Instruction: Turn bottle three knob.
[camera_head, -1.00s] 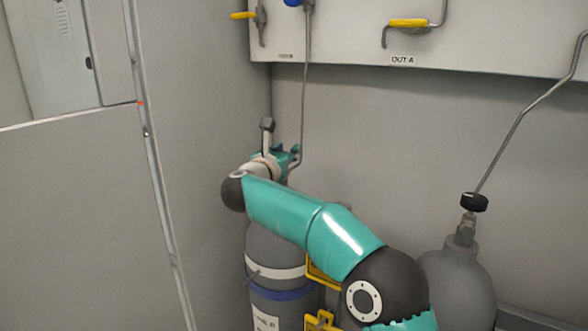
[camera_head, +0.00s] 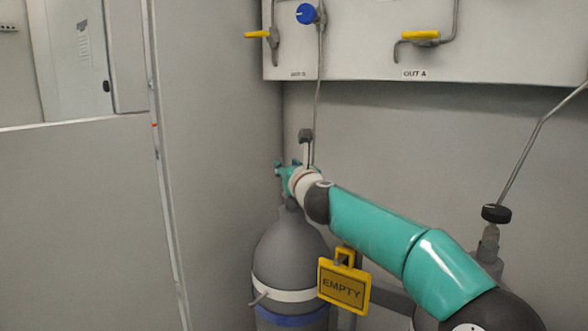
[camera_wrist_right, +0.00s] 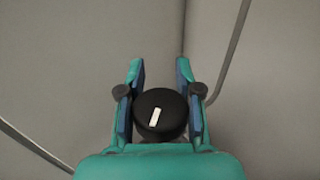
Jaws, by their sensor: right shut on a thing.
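A grey gas bottle (camera_head: 290,250) with a white and a blue band stands in the corner. My right gripper (camera_head: 286,174) is at its top, where the gripper and wrist hide the knob in the head view. In the right wrist view, the black round knob (camera_wrist_right: 160,113) with a white mark sits between the two fingers of my right gripper (camera_wrist_right: 160,100). The fingers are shut on its sides. The white mark slants slightly from upright. No bottle number can be read. My left gripper is not in view.
A yellow EMPTY sign (camera_head: 343,285) hangs beside the bottle. A second bottle's black knob (camera_head: 496,213) shows at the right, with a pipe above it. A wall panel (camera_head: 360,50) carries yellow levers and a blue knob (camera_head: 306,13). Thin pipe runs down behind my gripper.

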